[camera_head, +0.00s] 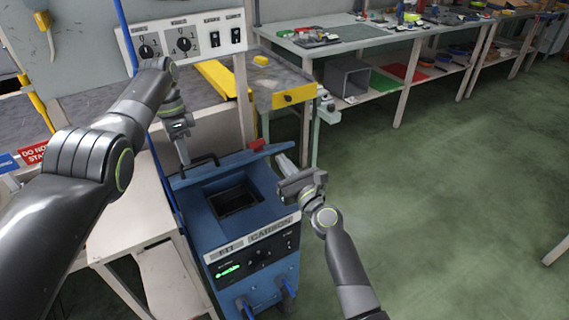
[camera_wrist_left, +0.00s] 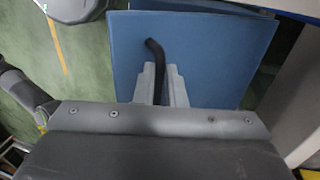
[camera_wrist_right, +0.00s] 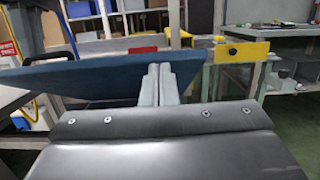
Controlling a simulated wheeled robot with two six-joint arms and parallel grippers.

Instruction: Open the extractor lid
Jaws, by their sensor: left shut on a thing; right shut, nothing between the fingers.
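The blue extractor (camera_head: 252,236) stands on the floor, its dark square opening uncovered. Its blue lid (camera_head: 245,157) is raised and tilted up at the back; it fills much of the left wrist view (camera_wrist_left: 215,55) and shows edge-on in the right wrist view (camera_wrist_right: 90,80). My left gripper (camera_head: 184,158) is shut on the black lid handle (camera_wrist_left: 155,55), seen between its fingers. My right gripper (camera_head: 284,162) is shut and empty beside the lid's right end. I cannot tell whether its fingers touch the lid.
A white bench (camera_head: 135,212) stands close on the left. Behind is a worktable with a yellow-edged front (camera_head: 285,98) and a switch panel (camera_head: 190,40). A long shelf bench (camera_head: 350,42) runs along the back right. The green floor (camera_head: 430,200) on the right is clear.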

